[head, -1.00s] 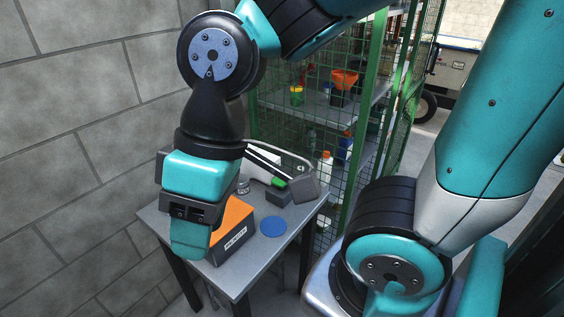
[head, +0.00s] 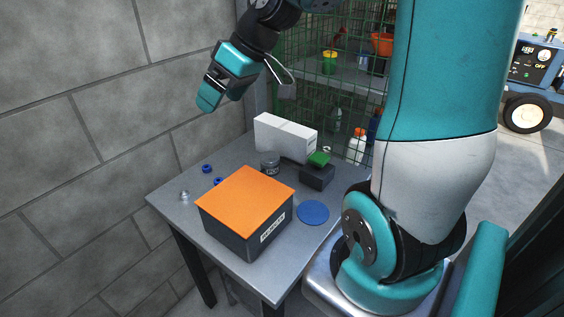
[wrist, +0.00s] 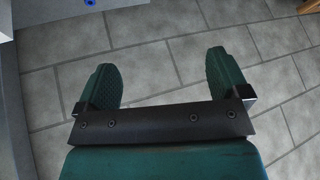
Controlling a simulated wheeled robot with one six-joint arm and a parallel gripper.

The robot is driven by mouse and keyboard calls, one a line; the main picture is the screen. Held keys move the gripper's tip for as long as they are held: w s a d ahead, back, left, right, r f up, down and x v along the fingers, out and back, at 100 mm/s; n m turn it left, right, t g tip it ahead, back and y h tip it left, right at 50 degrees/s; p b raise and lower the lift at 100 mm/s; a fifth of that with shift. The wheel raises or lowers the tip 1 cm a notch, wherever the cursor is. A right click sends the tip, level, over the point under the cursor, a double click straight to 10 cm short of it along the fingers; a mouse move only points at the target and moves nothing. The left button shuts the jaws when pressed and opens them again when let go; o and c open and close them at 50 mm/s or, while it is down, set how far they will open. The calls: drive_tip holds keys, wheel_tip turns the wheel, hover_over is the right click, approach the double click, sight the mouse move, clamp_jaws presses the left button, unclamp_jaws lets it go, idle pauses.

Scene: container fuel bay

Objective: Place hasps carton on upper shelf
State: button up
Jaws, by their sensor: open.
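A dark box with an orange top (head: 246,203) stands on the grey table. Its front label is too small to read surely, so I cannot tell whether it is the hasps carton. A plain white box (head: 285,136) stands at the table's back. A shelf (head: 350,84) shows behind the green mesh, carrying a yellow-green cup and an orange funnel. My gripper (head: 209,98) is in the air, above and left of the table's back edge, apart from both boxes.
The table (head: 180,222) also holds a grey tin (head: 270,162), a small dark box with a green top (head: 318,170), a blue disc (head: 313,212) and small blue parts (head: 207,169). The block wall (head: 80,130) bounds the left. Bottles (head: 357,146) stand behind mesh.

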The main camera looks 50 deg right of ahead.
drive_tip(key=w+d+f+m+t+h+b, duration=0.15)
drive_tip(key=d+f+b, duration=0.4)
drive_tip(key=d, duration=0.95)
drive_tip(key=m+t+h+b, duration=0.1)
drive_tip(key=t+h+b, duration=0.1)
drive_tip(key=t, duration=0.1)
approach(285, 124)
drive_tip(key=shift+m+g, duration=0.25)
drive_tip(key=x, duration=0.4)
drive_tip(key=shift+w+a+r, duration=0.1)
drive_tip(key=shift+w+a, duration=0.05)
drive_tip(key=shift+a, duration=0.2)
drive_tip(key=shift+d+x, duration=0.2)
drive_tip(key=shift+x, duration=2.9)
drive_tip(key=shift+c, duration=0.4)
clamp_jaws()
